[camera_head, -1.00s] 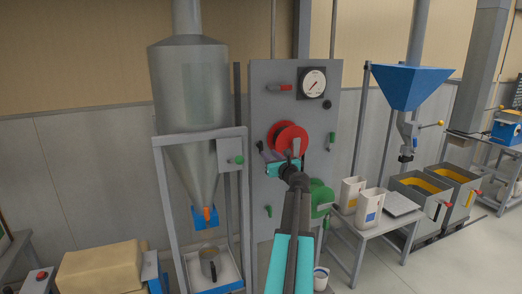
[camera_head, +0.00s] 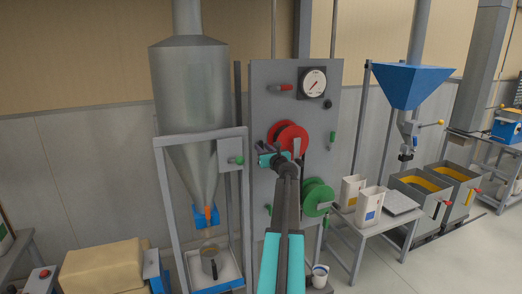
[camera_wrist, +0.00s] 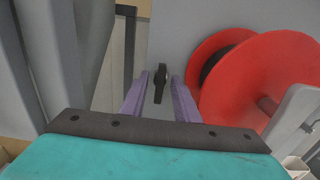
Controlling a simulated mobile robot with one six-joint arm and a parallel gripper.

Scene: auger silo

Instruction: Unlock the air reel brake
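The red air reel (camera_head: 292,133) is mounted on the grey panel (camera_head: 318,120); it also fills the right of the wrist view (camera_wrist: 262,85). A small black lever (camera_wrist: 160,82) stands on the panel left of the red reel and looks upright; my arm hides it in the head view. My gripper (camera_wrist: 159,92) is open, with one purple finger on each side of the lever as seen from the wrist. I cannot tell whether the fingertips reach past it. In the head view my gripper (camera_head: 262,147) is at the lower left of the red reel.
A green reel (camera_head: 318,196) sits below the red one. A gauge (camera_head: 312,83) and a red-handled valve (camera_head: 282,88) are above. The steel silo (camera_head: 190,105) and its frame stand close on the left. A table (camera_head: 388,218) with containers is at right.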

